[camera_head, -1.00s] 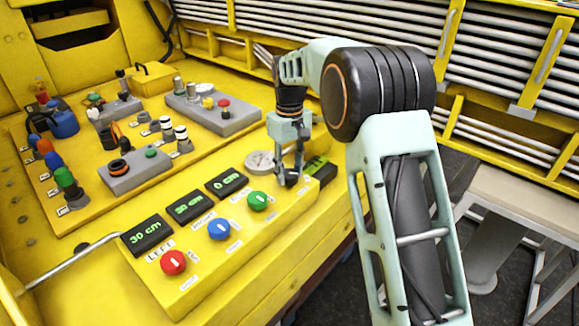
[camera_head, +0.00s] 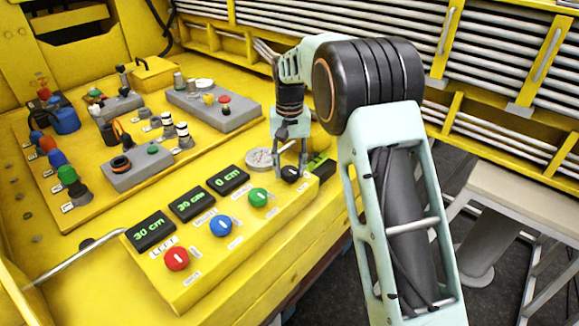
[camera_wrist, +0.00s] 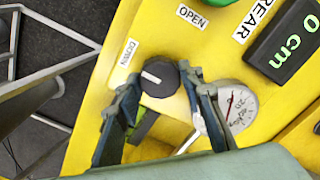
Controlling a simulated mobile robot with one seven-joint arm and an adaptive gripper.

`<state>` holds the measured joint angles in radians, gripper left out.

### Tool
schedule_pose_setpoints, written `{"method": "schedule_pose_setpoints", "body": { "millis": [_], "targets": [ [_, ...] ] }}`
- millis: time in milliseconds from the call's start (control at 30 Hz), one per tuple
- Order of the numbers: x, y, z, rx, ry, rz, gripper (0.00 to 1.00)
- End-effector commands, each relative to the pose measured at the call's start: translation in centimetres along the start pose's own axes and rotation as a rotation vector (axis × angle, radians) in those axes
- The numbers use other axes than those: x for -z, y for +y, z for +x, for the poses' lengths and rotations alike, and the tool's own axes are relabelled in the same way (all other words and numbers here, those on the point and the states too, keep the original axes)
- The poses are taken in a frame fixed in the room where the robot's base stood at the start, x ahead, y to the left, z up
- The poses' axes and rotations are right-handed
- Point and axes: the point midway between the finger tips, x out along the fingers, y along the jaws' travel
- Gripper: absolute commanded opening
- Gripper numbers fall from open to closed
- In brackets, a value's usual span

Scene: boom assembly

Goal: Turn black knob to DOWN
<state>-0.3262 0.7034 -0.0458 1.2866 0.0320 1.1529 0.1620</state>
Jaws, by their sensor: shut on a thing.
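The black knob (camera_wrist: 166,86) is round with a white line on its top. In the wrist view the line lies on the knob's left part, the side near the DOWN label (camera_wrist: 128,53). In the head view my gripper (camera_head: 290,166) points down at the knob (camera_head: 290,174) at the panel's far right end. The fingers partly cover it there.
A round dial gauge (camera_wrist: 237,104) sits close beside the right finger. Green (camera_head: 258,197), blue (camera_head: 221,226) and red (camera_head: 177,259) knobs run along the same panel, with lit displays (camera_head: 228,179) behind them. A yellow wall of pipes (camera_head: 330,22) stands behind.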

Motion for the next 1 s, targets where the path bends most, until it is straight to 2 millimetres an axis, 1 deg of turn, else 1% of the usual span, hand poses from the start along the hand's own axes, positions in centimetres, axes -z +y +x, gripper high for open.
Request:
{"method": "schedule_pose_setpoints", "body": {
  "millis": [400, 433, 600, 867, 1000],
  "targets": [
    [0.1, 0.0, -0.1, 0.001, 0.004, 0.011, 0.11],
    [0.1, 0.0, -0.1, 0.001, 0.004, 0.011, 0.36],
    [0.1, 0.0, -0.1, 0.001, 0.003, 0.010, 0.53],
    [0.1, 0.0, -0.1, 0.001, 0.001, 0.009, 0.53],
    [0.1, 0.0, -1.1, 0.001, 0.003, 0.009, 0.53]
  ]
}}
